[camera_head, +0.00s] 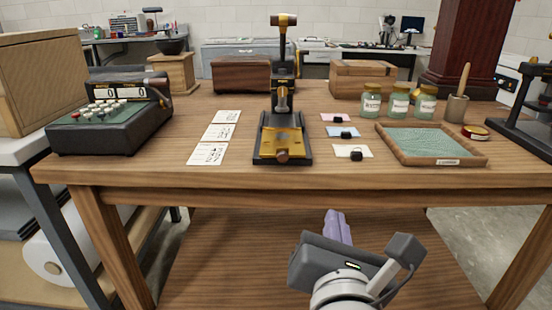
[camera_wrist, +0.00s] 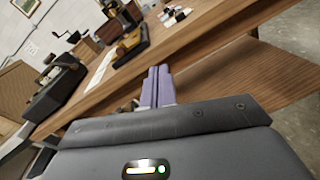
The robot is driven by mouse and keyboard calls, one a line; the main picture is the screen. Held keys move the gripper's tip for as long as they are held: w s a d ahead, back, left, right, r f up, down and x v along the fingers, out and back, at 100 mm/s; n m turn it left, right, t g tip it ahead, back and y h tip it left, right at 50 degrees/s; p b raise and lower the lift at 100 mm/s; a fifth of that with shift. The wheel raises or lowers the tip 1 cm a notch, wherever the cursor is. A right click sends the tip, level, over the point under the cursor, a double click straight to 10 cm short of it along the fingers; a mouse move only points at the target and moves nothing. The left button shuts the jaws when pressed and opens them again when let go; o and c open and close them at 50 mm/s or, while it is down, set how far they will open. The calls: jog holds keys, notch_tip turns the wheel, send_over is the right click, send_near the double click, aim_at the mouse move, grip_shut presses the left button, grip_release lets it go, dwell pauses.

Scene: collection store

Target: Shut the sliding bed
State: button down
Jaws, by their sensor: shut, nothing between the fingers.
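The sliding bed (camera_head: 283,142) is a brass-coloured plate with a round brown knob (camera_head: 282,156) at its front. It lies at the front of the black base of a stamping press (camera_head: 283,95), near the table's front edge. The bed is pulled out toward me, clear of the press column. In the wrist view the press (camera_wrist: 128,45) shows tilted and small, beyond the table edge. My gripper (camera_head: 337,220) is in front of the table, below the top, apart from the press. Its purple fingers (camera_wrist: 157,85) are together and empty.
The wooden table (camera_head: 230,182) has its front edge between my gripper and the press. White cards (camera_head: 215,138) lie left of the press, small coloured cards (camera_head: 343,132) right of it. A green-lined tray (camera_head: 432,158), jars (camera_head: 398,103) and an old adding machine (camera_head: 108,115) flank these.

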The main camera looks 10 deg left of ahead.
aim_at(284, 159)
jog(key=s+a+r+n+y, duration=0.2)
jog(key=a+n+y, duration=0.1)
jog(key=a+n, duration=0.25)
jog(key=b+x, duration=0.1)
jog(key=x, duration=1.2)
jog(key=shift+w, duration=0.25)
